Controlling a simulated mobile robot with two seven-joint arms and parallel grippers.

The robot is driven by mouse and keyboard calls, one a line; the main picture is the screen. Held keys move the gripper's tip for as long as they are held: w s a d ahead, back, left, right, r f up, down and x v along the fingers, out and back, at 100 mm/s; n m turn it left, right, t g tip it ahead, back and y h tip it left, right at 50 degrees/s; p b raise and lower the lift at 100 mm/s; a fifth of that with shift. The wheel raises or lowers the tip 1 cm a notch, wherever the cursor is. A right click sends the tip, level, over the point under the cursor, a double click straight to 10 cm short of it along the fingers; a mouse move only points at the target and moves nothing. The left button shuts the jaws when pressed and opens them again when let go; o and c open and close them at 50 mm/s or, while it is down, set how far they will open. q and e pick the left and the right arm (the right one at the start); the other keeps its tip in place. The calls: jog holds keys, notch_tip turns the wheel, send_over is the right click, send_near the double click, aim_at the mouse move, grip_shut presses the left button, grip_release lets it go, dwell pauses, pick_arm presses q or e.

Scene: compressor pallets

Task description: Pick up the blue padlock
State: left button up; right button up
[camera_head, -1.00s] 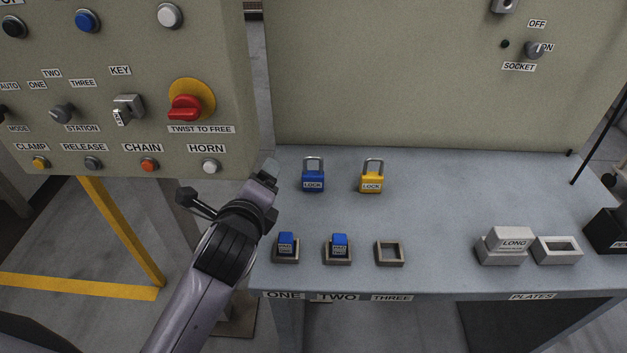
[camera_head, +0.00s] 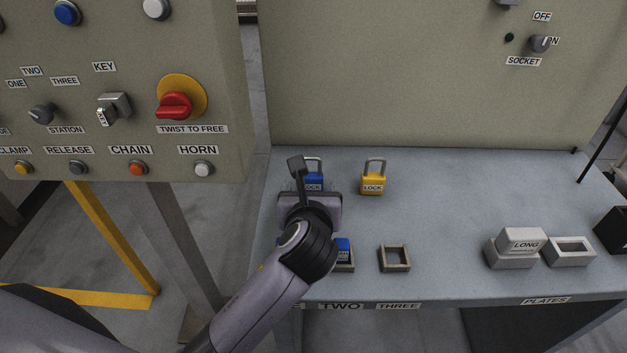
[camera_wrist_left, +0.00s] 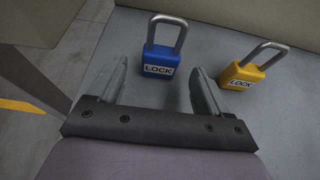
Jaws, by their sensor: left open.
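The blue padlock (camera_head: 316,181) stands upright on the grey table, its left part hidden behind my left gripper in the head view. In the left wrist view the whole blue padlock (camera_wrist_left: 160,62) shows, shackle up, with a white LOCK label, ahead of and between the fingers. My left gripper (camera_wrist_left: 160,85) is open and empty, apart from the padlock. My right gripper is not in view.
A yellow padlock (camera_head: 373,182) stands just right of the blue one; it also shows in the left wrist view (camera_wrist_left: 240,74). Small square holders (camera_head: 394,258) line the front edge. The control panel (camera_head: 225,100) stands at left. The table (camera_head: 450,200) is clear at centre right.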

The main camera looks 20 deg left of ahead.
aim_at(311, 183)
pick_arm(q)
jog(key=x, duration=0.4)
jog(key=shift+w+f, duration=0.1)
jog(key=shift+f, duration=0.05)
jog(key=c, duration=1.1)
notch_tip(311, 183, up, 20)
jog(key=p, duration=0.3)
